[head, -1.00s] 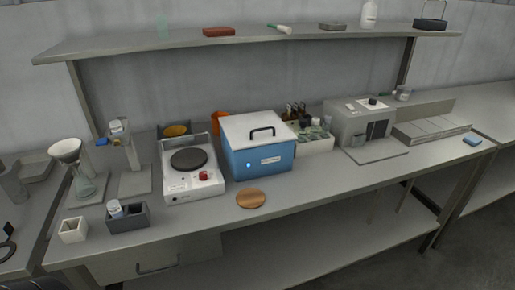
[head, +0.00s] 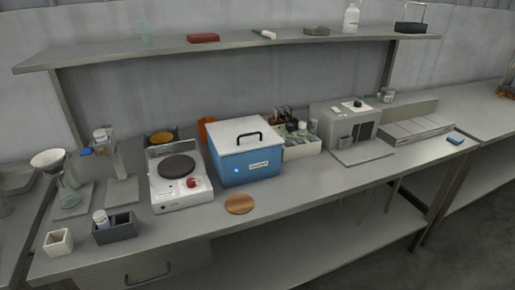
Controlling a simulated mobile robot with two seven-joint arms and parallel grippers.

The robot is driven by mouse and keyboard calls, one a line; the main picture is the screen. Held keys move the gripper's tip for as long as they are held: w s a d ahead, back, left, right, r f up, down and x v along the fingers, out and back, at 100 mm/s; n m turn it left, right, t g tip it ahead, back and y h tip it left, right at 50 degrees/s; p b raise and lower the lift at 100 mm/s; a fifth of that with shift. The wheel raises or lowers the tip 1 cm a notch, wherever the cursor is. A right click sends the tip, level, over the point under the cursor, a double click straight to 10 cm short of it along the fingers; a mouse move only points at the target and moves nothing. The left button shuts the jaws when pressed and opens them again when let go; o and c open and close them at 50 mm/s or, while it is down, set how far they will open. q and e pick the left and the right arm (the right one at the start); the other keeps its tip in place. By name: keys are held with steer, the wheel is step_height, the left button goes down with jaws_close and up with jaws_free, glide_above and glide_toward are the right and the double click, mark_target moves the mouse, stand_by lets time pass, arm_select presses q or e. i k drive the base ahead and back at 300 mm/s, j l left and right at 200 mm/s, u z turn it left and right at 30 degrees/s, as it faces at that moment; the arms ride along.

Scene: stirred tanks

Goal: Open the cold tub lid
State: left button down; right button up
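The cold tub (head: 249,167) is a blue box with a pale label and a small lit spot on its front. It stands on the grey bench, right of the hot plate. Its white lid (head: 232,134) lies flat on top and looks shut. Neither of my grippers shows in the head view.
A white hot plate (head: 166,195) stands close left of the tub. A bottle rack (head: 300,145) is close on its right. A round wooden disc (head: 239,204) lies in front. A shelf (head: 230,46) hangs above and behind. Bench room is clear front right.

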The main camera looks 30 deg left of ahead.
mark_target(233, 136)
steer(key=i+l+u, duration=0.1)
steer(key=u, duration=1.55)
steer(key=i+l+u, duration=0.1)
steer(key=l+u, duration=0.9)
steer(key=l, duration=0.3)
steer(key=k+l+u, duration=0.15)
steer(key=l, duration=0.3)
